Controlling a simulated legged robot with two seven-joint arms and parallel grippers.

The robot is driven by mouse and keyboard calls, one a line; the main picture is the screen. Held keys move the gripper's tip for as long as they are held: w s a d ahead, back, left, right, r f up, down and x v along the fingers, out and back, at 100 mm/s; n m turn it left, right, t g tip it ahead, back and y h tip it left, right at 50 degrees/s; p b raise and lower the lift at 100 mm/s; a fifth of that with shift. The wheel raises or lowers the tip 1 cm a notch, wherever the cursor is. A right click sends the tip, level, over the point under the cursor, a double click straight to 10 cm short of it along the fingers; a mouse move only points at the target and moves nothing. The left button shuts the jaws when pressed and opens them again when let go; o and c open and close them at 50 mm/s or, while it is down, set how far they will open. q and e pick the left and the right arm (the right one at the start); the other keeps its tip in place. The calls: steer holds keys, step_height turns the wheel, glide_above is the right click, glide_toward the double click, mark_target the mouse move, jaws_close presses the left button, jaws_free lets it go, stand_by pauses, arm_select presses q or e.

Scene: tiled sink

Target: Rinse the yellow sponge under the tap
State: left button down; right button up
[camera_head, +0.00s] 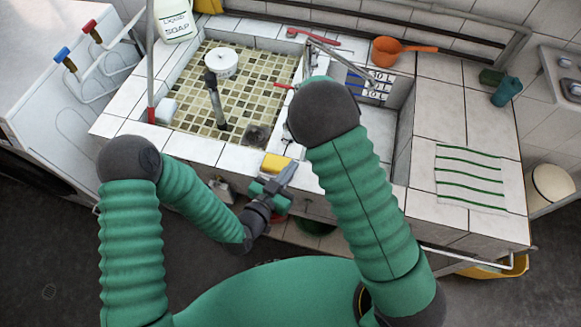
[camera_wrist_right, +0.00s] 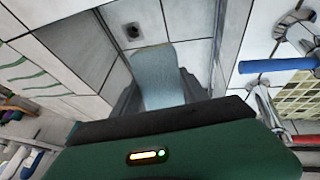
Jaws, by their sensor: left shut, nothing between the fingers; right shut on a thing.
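The yellow sponge (camera_head: 276,163) lies at the sink's front edge in the head view. My left gripper (camera_head: 272,186) is right beside it on the near side, shut and empty; I cannot tell whether they touch. My right gripper (camera_wrist_right: 160,88) is shut on a pale blue-grey block (camera_wrist_right: 160,72) in the right wrist view, above a grey tiled basin. In the head view my right arm hides this gripper. The metal tap (camera_head: 312,52) stands behind my right arm, with a red handle (camera_head: 283,86). A blue tap handle (camera_wrist_right: 278,65) shows in the wrist view.
The left basin (camera_head: 195,110) holds an upright pipe and a round white container (camera_head: 220,64). A soap bottle (camera_head: 175,20) stands at the back left. An orange scoop (camera_head: 388,50) lies behind the right basin.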

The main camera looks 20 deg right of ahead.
steer(key=s+a+r+p, duration=0.2)
steer(key=a+r+p, duration=0.2)
steer(key=shift+a+p, duration=0.3)
steer(key=shift+p, duration=0.05)
stand_by(1.1)
